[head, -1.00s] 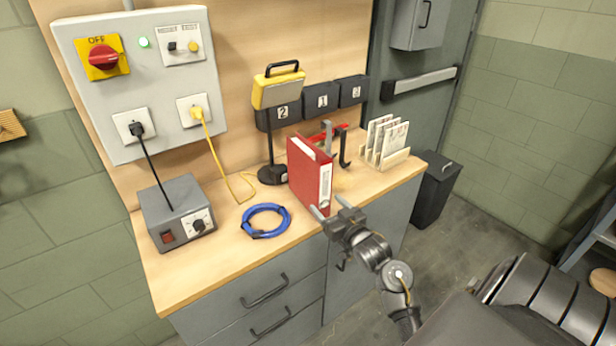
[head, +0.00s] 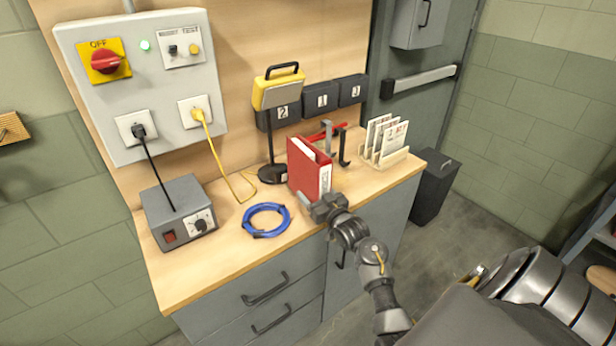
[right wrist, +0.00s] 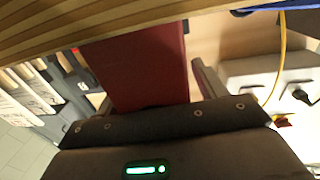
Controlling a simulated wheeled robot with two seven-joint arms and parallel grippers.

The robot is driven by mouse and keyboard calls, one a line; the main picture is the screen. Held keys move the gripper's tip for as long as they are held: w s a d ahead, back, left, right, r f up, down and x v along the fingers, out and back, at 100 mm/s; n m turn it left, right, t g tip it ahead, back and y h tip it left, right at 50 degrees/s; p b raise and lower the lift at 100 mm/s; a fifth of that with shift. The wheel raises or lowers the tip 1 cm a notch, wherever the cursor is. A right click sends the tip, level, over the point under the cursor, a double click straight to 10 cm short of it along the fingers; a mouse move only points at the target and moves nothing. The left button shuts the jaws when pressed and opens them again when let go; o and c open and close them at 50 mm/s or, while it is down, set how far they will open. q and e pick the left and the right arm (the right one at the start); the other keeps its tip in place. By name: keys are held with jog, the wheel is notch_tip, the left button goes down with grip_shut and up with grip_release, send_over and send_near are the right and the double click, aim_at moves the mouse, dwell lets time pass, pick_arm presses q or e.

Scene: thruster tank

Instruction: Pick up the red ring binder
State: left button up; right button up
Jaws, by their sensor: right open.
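The red ring binder (head: 303,167) stands upright on the wooden bench top, its white-labelled spine facing right. My right gripper (head: 313,205) is at the binder's lower front edge, by the bench's front edge. In the right wrist view the red cover (right wrist: 140,65) fills the space in front of the gripper (right wrist: 155,85), with a finger visible on each side of it. The jaws are open; whether a finger touches the binder I cannot tell. My left gripper is not in view.
A blue cable coil (head: 265,220) lies left of the binder. A yellow lamp-like device on a black stand (head: 272,172) is behind it. Black and red clamps (head: 342,148) and a letter rack (head: 385,150) stand to the right. A grey box (head: 178,212) sits far left.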

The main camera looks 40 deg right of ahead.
jog(key=c, duration=1.4)
jog(key=shift+r, duration=0.15)
